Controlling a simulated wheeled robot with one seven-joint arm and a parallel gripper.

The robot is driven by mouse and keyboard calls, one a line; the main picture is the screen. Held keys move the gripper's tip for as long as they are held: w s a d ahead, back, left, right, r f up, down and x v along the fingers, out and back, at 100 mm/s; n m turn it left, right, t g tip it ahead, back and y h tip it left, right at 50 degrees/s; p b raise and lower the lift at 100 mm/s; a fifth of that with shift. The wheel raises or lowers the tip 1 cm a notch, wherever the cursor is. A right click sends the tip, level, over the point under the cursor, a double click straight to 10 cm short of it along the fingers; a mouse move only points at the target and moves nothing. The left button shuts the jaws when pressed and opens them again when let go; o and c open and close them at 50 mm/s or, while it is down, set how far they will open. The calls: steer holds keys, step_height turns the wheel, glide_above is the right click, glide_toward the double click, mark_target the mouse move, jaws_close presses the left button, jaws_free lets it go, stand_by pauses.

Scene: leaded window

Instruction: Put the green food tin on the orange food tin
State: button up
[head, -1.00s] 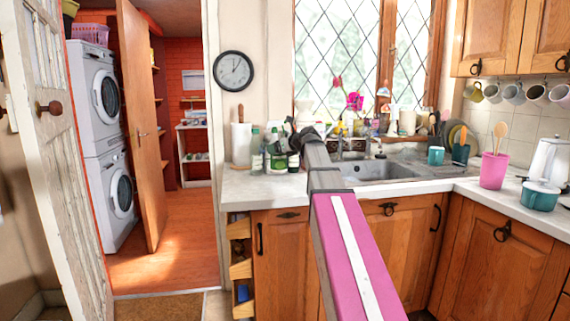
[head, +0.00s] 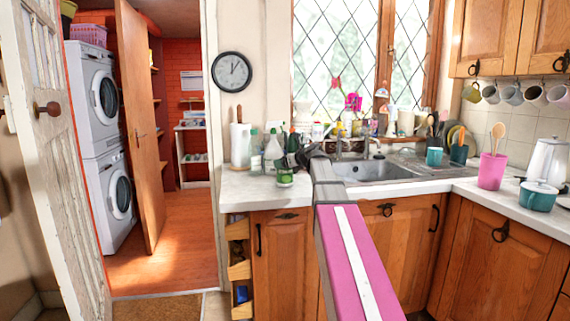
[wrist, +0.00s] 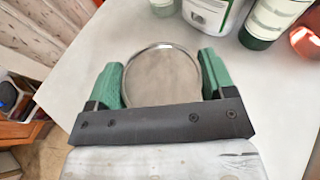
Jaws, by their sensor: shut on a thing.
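The green food tin (head: 285,178) shows in the head view at the front left part of the counter, just below my gripper (head: 292,163). In the wrist view its round metal end (wrist: 162,82) sits between the two green fingers of my gripper (wrist: 163,75), which is shut on it. I cannot tell whether the tin touches the counter. I cannot make out the orange food tin in the head view; my arm hides part of the counter. A coppery-orange round thing (wrist: 306,42) is at the right edge of the wrist view, too cut off to name.
Several bottles stand close behind the tin, among them a white spray bottle (head: 273,152). A paper towel roll (head: 240,146) is to the left. The sink (head: 375,170) is to the right. The counter (head: 245,192) is bare at its front left corner.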

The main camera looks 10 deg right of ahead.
steer(key=o, duration=1.2)
steer(key=shift+f, duration=0.1)
steer(key=v, duration=1.2)
steer(key=n+g+y, duration=0.1)
steer(key=n+y, duration=0.2)
steer(key=y, duration=0.3)
glide_toward(284, 171)
steer(key=w, duration=0.1)
steer(key=w+d, duration=0.1)
steer(key=w, duration=0.1)
steer(key=shift+w+d, duration=0.15)
steer(key=shift+w, duration=0.05)
steer(key=shift+w+d+f+n+g+y, duration=0.15)
steer(key=shift+d+f+n+g+y, duration=0.15)
steer(key=shift+f+n+y, duration=0.3)
steer(key=shift+x, duration=5.35)
